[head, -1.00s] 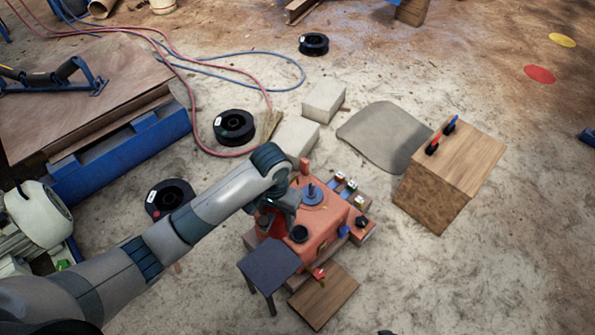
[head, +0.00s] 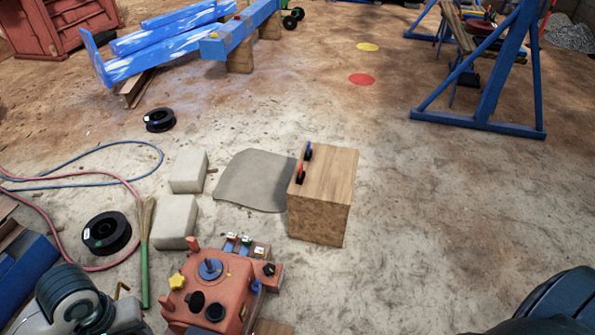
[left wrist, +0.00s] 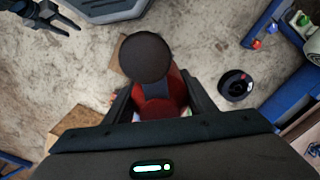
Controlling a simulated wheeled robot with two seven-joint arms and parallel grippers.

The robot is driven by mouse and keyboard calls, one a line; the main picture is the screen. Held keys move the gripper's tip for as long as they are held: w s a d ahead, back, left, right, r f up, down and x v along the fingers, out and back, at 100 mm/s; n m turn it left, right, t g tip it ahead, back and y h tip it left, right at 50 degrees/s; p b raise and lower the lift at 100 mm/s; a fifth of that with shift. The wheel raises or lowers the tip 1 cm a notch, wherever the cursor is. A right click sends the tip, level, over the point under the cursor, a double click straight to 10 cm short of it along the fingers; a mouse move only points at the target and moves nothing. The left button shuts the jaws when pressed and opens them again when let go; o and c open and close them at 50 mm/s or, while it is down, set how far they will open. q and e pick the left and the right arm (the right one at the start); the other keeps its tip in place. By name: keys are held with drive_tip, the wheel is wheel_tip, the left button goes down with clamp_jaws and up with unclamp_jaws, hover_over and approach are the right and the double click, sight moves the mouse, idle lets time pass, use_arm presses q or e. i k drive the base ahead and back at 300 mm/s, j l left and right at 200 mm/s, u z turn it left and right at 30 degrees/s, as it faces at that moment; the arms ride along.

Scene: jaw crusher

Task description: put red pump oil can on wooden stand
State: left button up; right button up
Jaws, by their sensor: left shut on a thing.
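The red pump oil can (left wrist: 158,108), with a dark round top, is between the fingers of my left gripper (left wrist: 157,90) in the left wrist view. The gripper is shut on it and the can is off to the side of view in the head view, where only part of my left arm shows at the lower left. A wooden block-like stand (head: 322,205) is at the centre right of the head view, with small red and blue handled items on its top left edge. My right gripper (left wrist: 45,15) shows at the upper left of the left wrist view, its fingers apart and empty.
A red machine (head: 212,292) sits left of and in front of the stand. Pale blocks (head: 187,171), a grey mat (head: 252,182) and a black spool (head: 107,232) lie to the left. Hoses cross the floor at far left. Floor right of the stand is clear.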

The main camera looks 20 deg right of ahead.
sight(333, 174)
drive_tip(key=k+l, duration=0.1)
drive_tip(key=l, duration=0.4)
drive_tip(key=k+l, duration=0.1)
drive_tip(key=l, duration=0.4)
drive_tip(key=i+l, duration=0.1)
drive_tip(key=l, duration=0.3)
drive_tip(key=i+l, duration=0.1)
drive_tip(key=l, duration=0.25)
drive_tip(key=i+l, duration=0.15)
drive_tip(key=l, duration=0.25)
drive_tip(key=i+l, duration=0.1)
drive_tip(key=l, duration=0.25)
drive_tip(key=i+l, duration=1.2)
drive_tip(key=l, duration=0.15)
